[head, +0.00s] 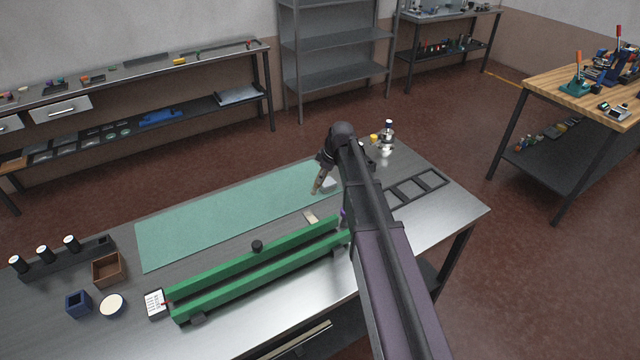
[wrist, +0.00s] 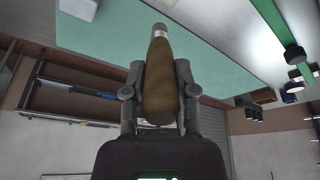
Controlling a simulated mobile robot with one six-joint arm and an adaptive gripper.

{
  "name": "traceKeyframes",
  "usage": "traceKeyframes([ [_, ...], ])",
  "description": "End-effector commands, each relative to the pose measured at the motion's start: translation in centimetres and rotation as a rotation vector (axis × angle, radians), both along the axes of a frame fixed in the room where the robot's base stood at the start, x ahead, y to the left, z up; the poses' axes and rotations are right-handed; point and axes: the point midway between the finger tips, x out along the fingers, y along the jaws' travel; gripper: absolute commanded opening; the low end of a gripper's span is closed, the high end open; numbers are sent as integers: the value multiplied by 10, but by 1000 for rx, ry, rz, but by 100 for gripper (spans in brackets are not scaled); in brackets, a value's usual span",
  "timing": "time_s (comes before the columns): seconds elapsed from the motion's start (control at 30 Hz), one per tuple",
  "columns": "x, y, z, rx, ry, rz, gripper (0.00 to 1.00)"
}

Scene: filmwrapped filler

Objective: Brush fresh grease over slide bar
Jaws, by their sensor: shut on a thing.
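My gripper (head: 318,178) is above the right end of the green mat. In the wrist view, its fingers (wrist: 157,85) are shut on a brown handle (wrist: 160,85) with a pale grey band at its far end. It looks like the brush; I cannot make out bristles. The green slide bar (head: 255,272), two long parallel rails, lies along the front of the table. My arm covers its right end. The held brush is behind the bar, apart from it. A round dish with a cream top (head: 112,305), possibly grease, stands left of the bar.
The mat (head: 225,212) is largely bare. A small beige block (head: 311,216) lies between mat and bar. A black knob (head: 257,246) stands at the rails. A wooden box (head: 108,269), blue box (head: 77,304) and bottle rack (head: 62,262) are left; a black frame (head: 415,187) is right.

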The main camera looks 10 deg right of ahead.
Motion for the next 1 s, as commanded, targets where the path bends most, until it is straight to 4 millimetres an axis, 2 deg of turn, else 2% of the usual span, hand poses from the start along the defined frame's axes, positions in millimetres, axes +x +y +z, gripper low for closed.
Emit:
traceKeyframes([
  [0.2, 1, 1, -13, 0, 0, 0, 0],
  [0.43, 1, 2, -19, -1, -1, 0, 0],
  [0.77, 1, 2, -18, 0, 0, 0, 0],
  [1.0, 1, 1, -1, 0, 0, 0, 0],
])
